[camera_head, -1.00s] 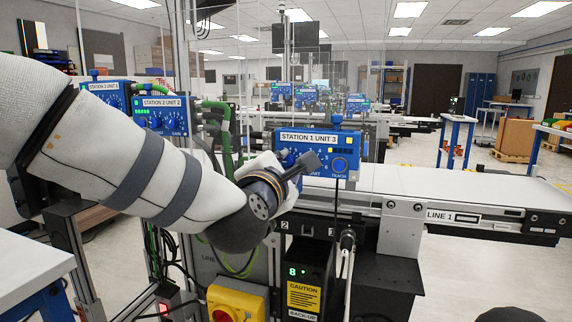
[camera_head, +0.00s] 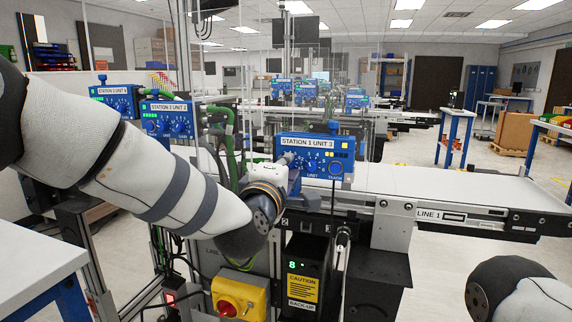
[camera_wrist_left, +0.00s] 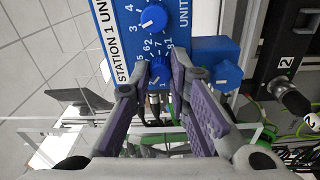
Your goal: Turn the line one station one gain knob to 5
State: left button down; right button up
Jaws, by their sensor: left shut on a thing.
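The blue control box labelled STATION 1 UNIT 3 (camera_head: 313,141) stands above the line 1 conveyor. The left wrist view shows it turned sideways, with a blue knob (camera_wrist_left: 158,71) and, above it, a UNIT knob (camera_wrist_left: 153,18). My left gripper (camera_head: 293,172) is at the box's left end. In the left wrist view my left gripper (camera_wrist_left: 154,78) has its purple-padded fingers on either side of the lower knob, shut on it. Its white mark points to the picture's lower left. Finger and pads hide its label and part of its scale. My right gripper is out of view.
The conveyor belt (camera_head: 440,184) extends right. A yellow box with a red button (camera_head: 238,298) and a black caution unit (camera_head: 303,285) are below. Part of my right arm (camera_head: 505,285) shows.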

pick_arm(q)
jog(key=shift+r+m, duration=0.1)
jog(key=shift+m, duration=0.9)
jog(key=shift+p, duration=0.3)
jog(key=c, duration=1.5)
grip_release()
jog(key=v, duration=1.2)
jog(key=shift+a, duration=0.1)
jog(key=shift+f, duration=0.2)
